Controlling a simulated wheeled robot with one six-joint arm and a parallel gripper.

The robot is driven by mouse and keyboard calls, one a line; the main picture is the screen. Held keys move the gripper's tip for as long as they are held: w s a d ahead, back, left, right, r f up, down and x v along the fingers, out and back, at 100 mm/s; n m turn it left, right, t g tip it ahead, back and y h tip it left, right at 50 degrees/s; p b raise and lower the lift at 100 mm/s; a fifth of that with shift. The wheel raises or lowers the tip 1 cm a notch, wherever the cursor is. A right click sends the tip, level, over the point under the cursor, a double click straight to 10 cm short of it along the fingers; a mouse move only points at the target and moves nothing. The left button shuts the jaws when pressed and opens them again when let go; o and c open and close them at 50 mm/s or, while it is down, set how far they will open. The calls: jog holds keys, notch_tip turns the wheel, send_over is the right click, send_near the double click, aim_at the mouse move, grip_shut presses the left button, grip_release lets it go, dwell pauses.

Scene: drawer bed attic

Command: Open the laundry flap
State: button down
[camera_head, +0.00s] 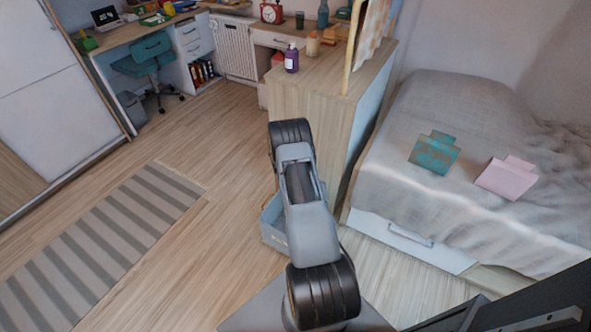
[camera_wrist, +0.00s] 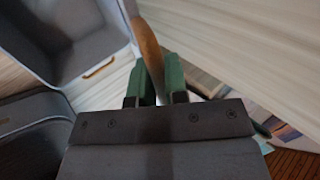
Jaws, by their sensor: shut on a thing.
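My gripper (camera_wrist: 158,85) shows in the wrist view with two green fingers shut on a narrow brown, curved strip (camera_wrist: 149,42). The strip runs up between the fingertips, beside a grey open box (camera_wrist: 122,22). I cannot tell whether the strip belongs to the laundry flap. In the head view my arm hides the gripper and what it holds. A white slatted panel (camera_head: 237,50) stands closed-looking under the desk at the back; I cannot tell if it is the flap.
A grey-blue bin (camera_head: 272,236) stands on the floor beside my arm. A wooden cabinet (camera_head: 320,105) with a purple bottle (camera_head: 291,60) stands ahead. The bed (camera_head: 460,190) is on the right. Open floor and a striped rug (camera_head: 100,250) lie left.

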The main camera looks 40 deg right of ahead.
jog(key=shift+s+f, duration=0.1)
jog(key=shift+f, duration=0.05)
jog(key=c, duration=1.1)
grip_release()
jog(key=p+v, duration=0.2)
jog(key=v, duration=1.2)
